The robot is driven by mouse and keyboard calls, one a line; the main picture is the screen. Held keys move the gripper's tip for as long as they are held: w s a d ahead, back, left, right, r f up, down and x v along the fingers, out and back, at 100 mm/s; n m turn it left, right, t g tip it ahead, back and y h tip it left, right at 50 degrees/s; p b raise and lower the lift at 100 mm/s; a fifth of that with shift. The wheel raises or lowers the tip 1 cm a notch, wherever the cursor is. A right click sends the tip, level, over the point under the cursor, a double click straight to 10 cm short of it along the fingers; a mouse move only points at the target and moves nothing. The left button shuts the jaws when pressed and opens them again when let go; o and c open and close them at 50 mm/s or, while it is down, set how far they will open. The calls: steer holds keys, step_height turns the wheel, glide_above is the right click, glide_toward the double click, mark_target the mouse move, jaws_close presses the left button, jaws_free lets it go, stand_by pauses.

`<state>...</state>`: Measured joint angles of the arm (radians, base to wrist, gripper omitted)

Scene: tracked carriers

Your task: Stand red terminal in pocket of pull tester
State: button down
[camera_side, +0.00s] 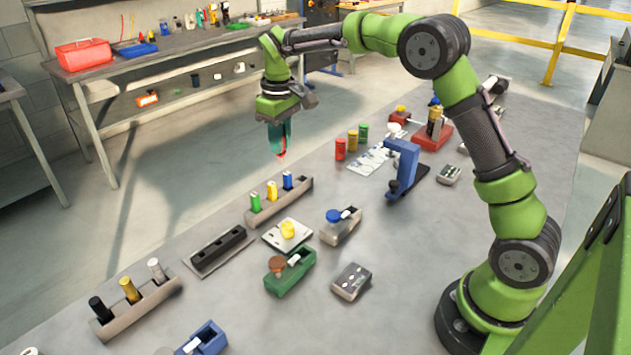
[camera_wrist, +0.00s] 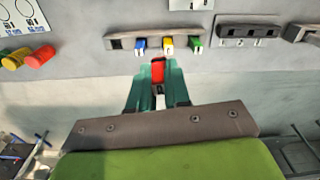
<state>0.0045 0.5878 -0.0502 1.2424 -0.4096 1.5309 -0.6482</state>
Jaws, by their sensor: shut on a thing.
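My gripper (camera_side: 281,150) is shut on the red terminal (camera_side: 281,156) and holds it in the air, above and beyond the far edge of the bench. In the wrist view the red terminal (camera_wrist: 158,72) shows between the green fingers of my gripper (camera_wrist: 158,82); its lower part is hidden by them. Several fixtures stand on the bench, and I cannot tell for sure which is the pull tester: a blue upright frame (camera_side: 403,150), a grey block with a blue knob (camera_side: 341,232) and a green block with a brown knob (camera_side: 291,274).
A grey rack (camera_side: 268,211) holds green, yellow and blue terminals; it also shows in the wrist view (camera_wrist: 118,43). Another rack (camera_side: 142,308) holds black, gold and silver ones. Red, yellow and green cylinders (camera_side: 352,141) stand by a white sheet.

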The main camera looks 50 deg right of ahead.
steer(key=s+a, duration=0.9)
steer(key=s+a+f+m, duration=0.1)
steer(key=s+f, duration=0.5)
steer(key=f, duration=0.2)
steer(key=shift+f+m, duration=0.3)
steer(key=shift+f, duration=0.1)
steer(key=shift+s+f, duration=0.15)
steer(key=shift+f, duration=1.45)
stand_by(1.7)
steer(key=c, duration=1)
jaws_free()
steer(key=shift+o, duration=0.3)
steer(key=o, duration=0.4)
